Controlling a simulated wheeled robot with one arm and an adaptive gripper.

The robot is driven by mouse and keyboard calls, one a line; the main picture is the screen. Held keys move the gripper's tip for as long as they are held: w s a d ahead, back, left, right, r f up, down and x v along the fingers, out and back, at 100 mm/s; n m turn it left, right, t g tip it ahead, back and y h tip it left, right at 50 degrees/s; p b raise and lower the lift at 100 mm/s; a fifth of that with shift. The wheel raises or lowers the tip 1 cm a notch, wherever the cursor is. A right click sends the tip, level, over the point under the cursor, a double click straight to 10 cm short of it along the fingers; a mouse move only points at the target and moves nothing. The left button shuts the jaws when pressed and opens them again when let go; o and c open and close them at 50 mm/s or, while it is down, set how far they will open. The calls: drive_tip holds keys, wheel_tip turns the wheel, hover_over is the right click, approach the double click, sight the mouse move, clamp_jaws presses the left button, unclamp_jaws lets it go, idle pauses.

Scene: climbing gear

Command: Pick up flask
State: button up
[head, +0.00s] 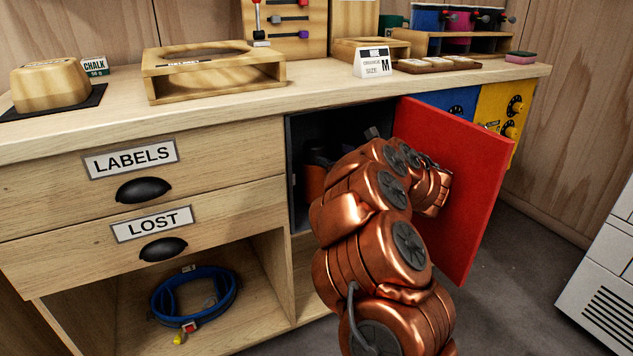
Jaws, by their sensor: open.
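An orange, dark-topped item, which looks like the flask (314,181), stands inside the dark cupboard at the centre. Its right side is hidden behind my copper arm. My arm reaches up in front of the cupboard opening, beside the open red door. Of my gripper (372,132), only a small dark grey part seems to show above the arm's end; the rest is hidden. The gripper is open. I cannot tell how far its fingers are from the flask.
The red door (462,175) stands swung open to the right, close to my arm. The wooden worktop (330,92) above bears a wooden frame box (213,75) and a size sign (373,64). A blue looped strap (194,295) lies on the open lower shelf.

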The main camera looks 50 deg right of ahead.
sight(323, 151)
drive_tip(key=w, duration=0.1)
drive_tip(key=w+b, duration=0.1)
drive_tip(key=w, duration=0.1)
drive_tip(key=w+b, duration=0.1)
drive_tip(key=w, duration=0.1)
drive_tip(key=shift+w+a, duration=0.1)
drive_tip(key=shift+a, duration=0.3)
drive_tip(key=shift+w+r, duration=0.1)
drive_tip(key=shift+w, duration=0.4)
clamp_jaws()
drive_tip(key=shift+r, duration=0.1)
